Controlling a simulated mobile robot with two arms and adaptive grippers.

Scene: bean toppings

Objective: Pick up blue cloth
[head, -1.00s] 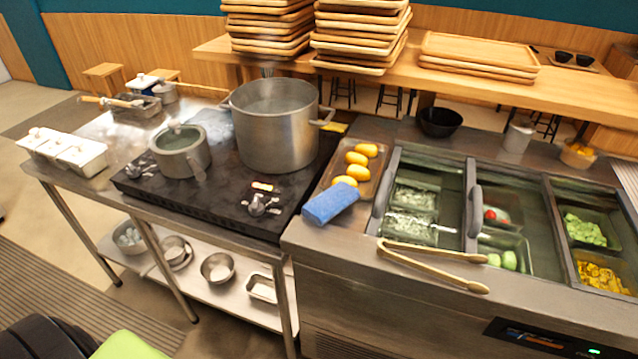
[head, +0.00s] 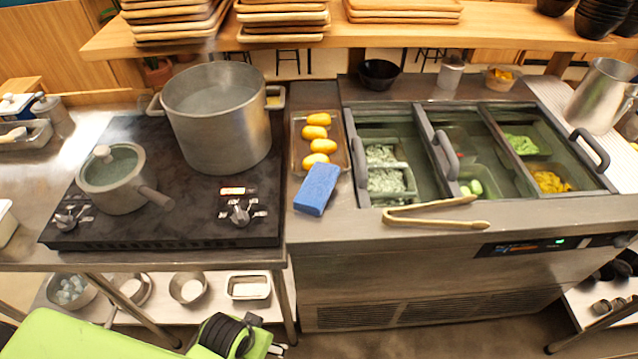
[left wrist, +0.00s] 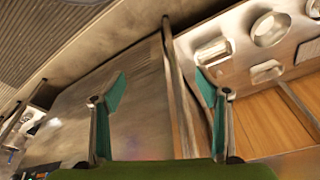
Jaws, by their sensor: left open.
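The blue cloth (head: 317,189) lies as a thick folded block on the steel counter in the head view, at the front end of a tray of yellow items and left of the topping wells. My left arm comes in at the bottom left of the head view, low and in front of the stove counter, well short of the cloth. In the left wrist view my left gripper (left wrist: 162,92) is open and empty, its two green-padded fingers wide apart. The cloth does not show in that view. My right gripper is not in view.
A tray (head: 343,150) of yellow items sits behind the cloth. Tongs (head: 437,222) lie to its right, before the topping wells. A large pot (head: 222,140) and a small lidded pot (head: 112,190) stand on the stove. The lower shelf holds metal pans (head: 249,287).

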